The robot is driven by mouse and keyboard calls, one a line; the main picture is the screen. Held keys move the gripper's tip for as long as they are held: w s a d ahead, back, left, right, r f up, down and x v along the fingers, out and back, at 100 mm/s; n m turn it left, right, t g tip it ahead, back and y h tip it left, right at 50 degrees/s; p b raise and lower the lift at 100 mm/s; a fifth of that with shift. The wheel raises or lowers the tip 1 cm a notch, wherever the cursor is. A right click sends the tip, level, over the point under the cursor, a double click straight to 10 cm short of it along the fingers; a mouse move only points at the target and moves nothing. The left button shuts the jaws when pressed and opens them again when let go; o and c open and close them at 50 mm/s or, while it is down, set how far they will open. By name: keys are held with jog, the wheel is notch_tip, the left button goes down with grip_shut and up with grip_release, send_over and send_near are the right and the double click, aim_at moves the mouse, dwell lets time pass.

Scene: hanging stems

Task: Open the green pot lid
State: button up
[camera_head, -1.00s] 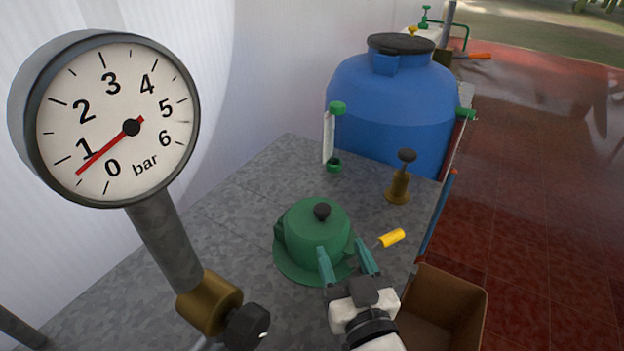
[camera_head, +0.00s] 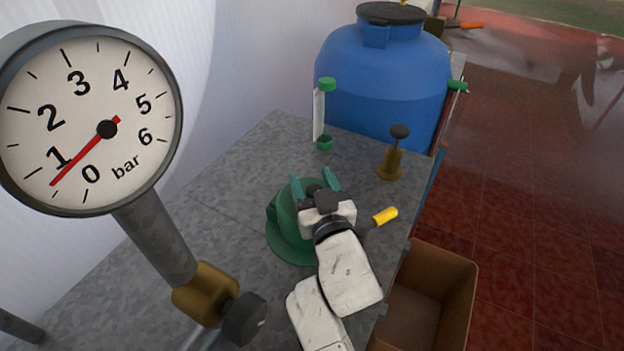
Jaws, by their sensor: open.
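The green pot (camera_head: 282,218) stands on a green saucer-like base (camera_head: 284,252) on the grey bench. Its lid (camera_head: 287,197) appears to be on; my gripper and wrist cover most of it, and only a bit of the dark knob (camera_head: 313,185) shows between the fingers. My gripper (camera_head: 314,180) is over the pot's top with its two teal fingers apart, one on each side of the knob. I cannot tell whether the fingers touch the knob or the lid.
A yellow-handled tool (camera_head: 384,216) lies right of the pot. A brass valve (camera_head: 391,155) and a green-capped clear tube (camera_head: 319,115) stand behind, before a blue tank (camera_head: 380,80). A large gauge (camera_head: 90,115) rises at left. A cardboard box (camera_head: 428,300) is at lower right.

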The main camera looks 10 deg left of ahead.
jog(key=shift+w, duration=0.1)
jog(key=shift+c, duration=0.3)
grip_shut()
jog(key=shift+r, duration=0.1)
